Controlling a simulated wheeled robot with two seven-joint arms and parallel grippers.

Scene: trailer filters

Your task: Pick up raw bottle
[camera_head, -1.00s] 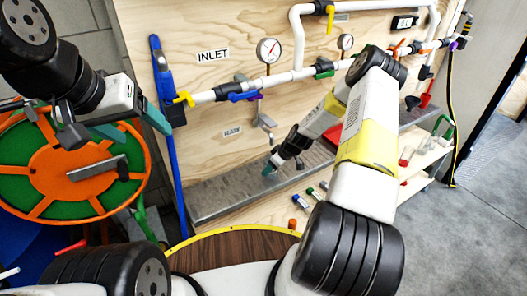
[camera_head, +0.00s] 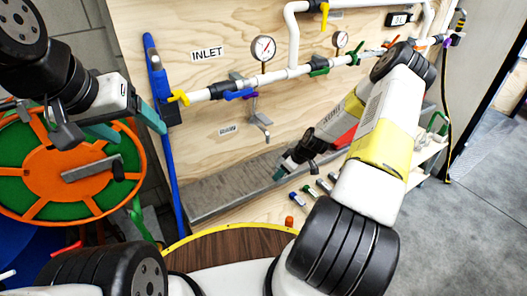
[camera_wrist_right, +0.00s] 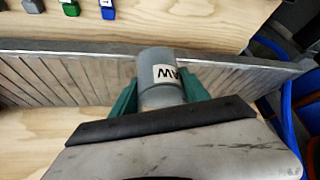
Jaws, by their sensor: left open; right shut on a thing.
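The raw bottle (camera_wrist_right: 160,75) is a grey cylinder with a white label of black letters, partly cut off, that seem to read "RAW" upside down. In the right wrist view it sits between the green fingers of my right gripper (camera_wrist_right: 160,97), which is shut on it. Its lower part is hidden by the gripper body. In the head view my right gripper (camera_head: 281,171) is over the grey metal tray by the plywood panel, and the bottle cannot be made out there. My left gripper (camera_head: 126,126) is open and empty at the left, in front of the green and orange reel.
The grey tray (camera_head: 215,194) runs along the panel's foot. Above it are a white pipe (camera_head: 292,73) with coloured valves and a pressure gauge (camera_head: 263,48). A blue upright tool (camera_head: 169,150) leans at the left. Several small coloured-cap items (camera_head: 309,190) lie below the tray. Grey floor is clear at right.

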